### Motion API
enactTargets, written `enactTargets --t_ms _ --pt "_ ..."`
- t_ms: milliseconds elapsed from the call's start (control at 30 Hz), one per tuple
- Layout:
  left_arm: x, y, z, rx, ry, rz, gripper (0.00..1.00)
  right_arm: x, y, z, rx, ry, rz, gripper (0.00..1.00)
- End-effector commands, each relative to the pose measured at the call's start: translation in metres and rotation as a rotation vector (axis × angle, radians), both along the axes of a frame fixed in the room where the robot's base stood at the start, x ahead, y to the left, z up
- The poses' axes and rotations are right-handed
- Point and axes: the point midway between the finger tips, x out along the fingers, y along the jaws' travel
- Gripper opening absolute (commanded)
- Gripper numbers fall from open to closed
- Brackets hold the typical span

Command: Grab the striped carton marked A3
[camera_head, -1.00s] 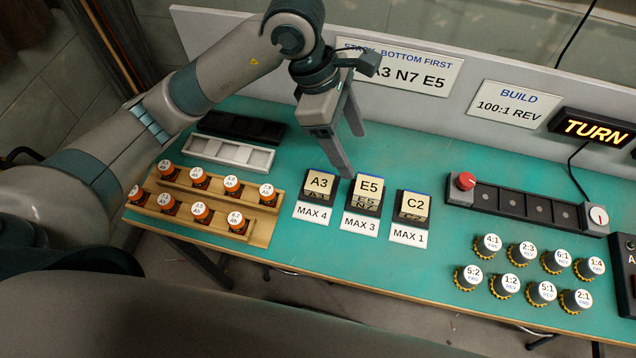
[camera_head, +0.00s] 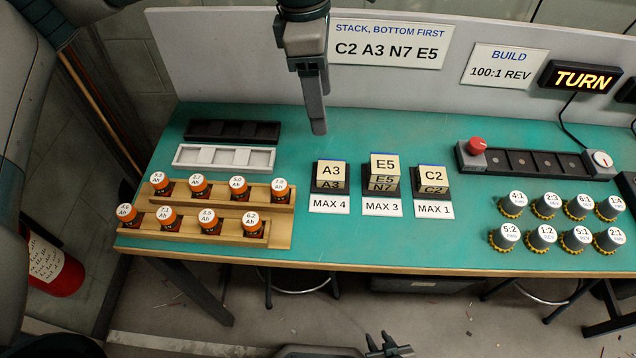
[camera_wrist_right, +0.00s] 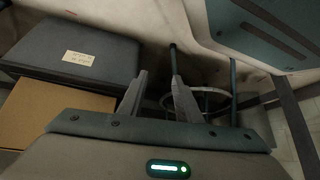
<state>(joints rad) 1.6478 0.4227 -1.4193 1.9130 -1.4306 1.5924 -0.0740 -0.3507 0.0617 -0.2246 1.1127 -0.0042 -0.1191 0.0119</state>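The carton marked A3 (camera_head: 331,172) is cream on top with a darker marked front. It stands on a dark pad behind the MAX 4 label (camera_head: 329,204). My left gripper (camera_head: 318,132) points down behind the carton, slightly to its left and apart from it. Its fingers are nearly in line in the head view, one mostly hiding the other; they stood apart in the earlier frame, and nothing shows held. My right gripper (camera_head: 387,346) is low at the bottom edge, off the bench; its two fingers are apart and empty in the right wrist view (camera_wrist_right: 158,90).
An E5 carton (camera_head: 384,165) on an N7 one, and a C2 carton (camera_head: 433,180), stand to the right. Wooden racks (camera_head: 268,232) of orange-banded jars and black and white trays (camera_head: 225,157) are at left. A sign (camera_head: 388,46) reads C2 A3 N7 E5.

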Motion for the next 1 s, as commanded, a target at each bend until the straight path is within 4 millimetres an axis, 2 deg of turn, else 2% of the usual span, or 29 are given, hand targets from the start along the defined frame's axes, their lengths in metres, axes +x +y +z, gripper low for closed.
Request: enactTargets --t_ms 567,767,1000 --pt "0.002 0.0 -0.003 0.006 0.0 0.009 0.66 0.006 0.003 0.005 0.006 -0.021 0.001 0.31" --pt "0.002 -0.003 -0.025 0.007 0.001 0.009 0.66 0.007 0.009 0.012 0.019 -0.054 0.007 0.31" --pt "0.001 -0.008 -0.065 0.007 0.002 0.01 0.66 -0.03 -0.008 -0.006 -0.015 0.05 0.005 0.31"
